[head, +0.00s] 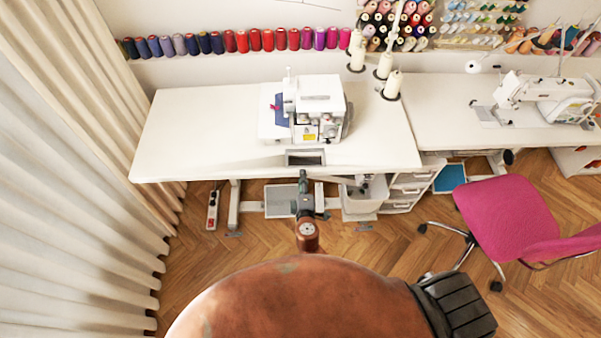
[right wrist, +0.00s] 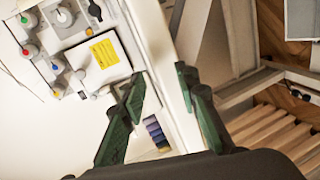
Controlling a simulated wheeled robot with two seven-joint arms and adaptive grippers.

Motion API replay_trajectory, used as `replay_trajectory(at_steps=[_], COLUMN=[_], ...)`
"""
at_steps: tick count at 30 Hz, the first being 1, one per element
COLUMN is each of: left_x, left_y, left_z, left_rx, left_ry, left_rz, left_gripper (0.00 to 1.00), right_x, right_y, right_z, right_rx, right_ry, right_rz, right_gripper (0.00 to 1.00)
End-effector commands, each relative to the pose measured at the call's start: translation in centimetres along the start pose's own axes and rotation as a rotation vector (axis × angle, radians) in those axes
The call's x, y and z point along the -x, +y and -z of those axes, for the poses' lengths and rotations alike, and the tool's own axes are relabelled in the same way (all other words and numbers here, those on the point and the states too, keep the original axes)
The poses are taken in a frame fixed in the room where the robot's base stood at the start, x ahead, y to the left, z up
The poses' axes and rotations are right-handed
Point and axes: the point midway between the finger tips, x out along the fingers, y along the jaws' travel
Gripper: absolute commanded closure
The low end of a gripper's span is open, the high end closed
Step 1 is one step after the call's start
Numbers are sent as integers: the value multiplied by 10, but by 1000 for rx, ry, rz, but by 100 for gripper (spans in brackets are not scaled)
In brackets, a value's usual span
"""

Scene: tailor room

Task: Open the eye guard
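The overlock sewing machine (head: 318,103) stands on a white table (head: 190,125). In the right wrist view its front (right wrist: 82,50) shows at upper left, tilted, with several knobs and a yellow label. I cannot make out the eye guard for certain in either view. My right gripper (head: 303,182) is in front of the table's front edge, apart from the machine. In the right wrist view the green fingers of the right gripper (right wrist: 159,82) are spread with nothing between them. My left gripper is not in view.
A second white machine (head: 545,97) stands on the table at right. A pink chair (head: 505,215) is at the right. A grey bin (head: 365,192) and drawers (head: 408,188) are under the table. Curtains (head: 70,190) hang at left. Thread cones (head: 392,84) stand behind the overlock machine.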

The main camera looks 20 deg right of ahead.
Motion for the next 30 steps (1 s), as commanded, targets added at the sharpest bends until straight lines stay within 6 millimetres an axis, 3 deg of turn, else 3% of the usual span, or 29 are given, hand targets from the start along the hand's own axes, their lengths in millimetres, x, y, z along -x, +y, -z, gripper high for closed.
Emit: replay_trajectory(at_steps=[6, 15, 21, 30], left_x=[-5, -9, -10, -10], left_y=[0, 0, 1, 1], left_z=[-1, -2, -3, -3], left_rx=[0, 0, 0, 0], left_ry=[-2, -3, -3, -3], left_rz=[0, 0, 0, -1], left_gripper=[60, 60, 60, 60], right_x=[-3, -3, -2, -2], right_y=[-42, -86, -100, -102], right_z=[-14, -32, -37, -38], right_rx=[-27, -65, -78, -80], right_ry=[-8, -21, -26, -26], right_rz=[76, 160, 187, 191], right_gripper=[71, 71, 71, 71])
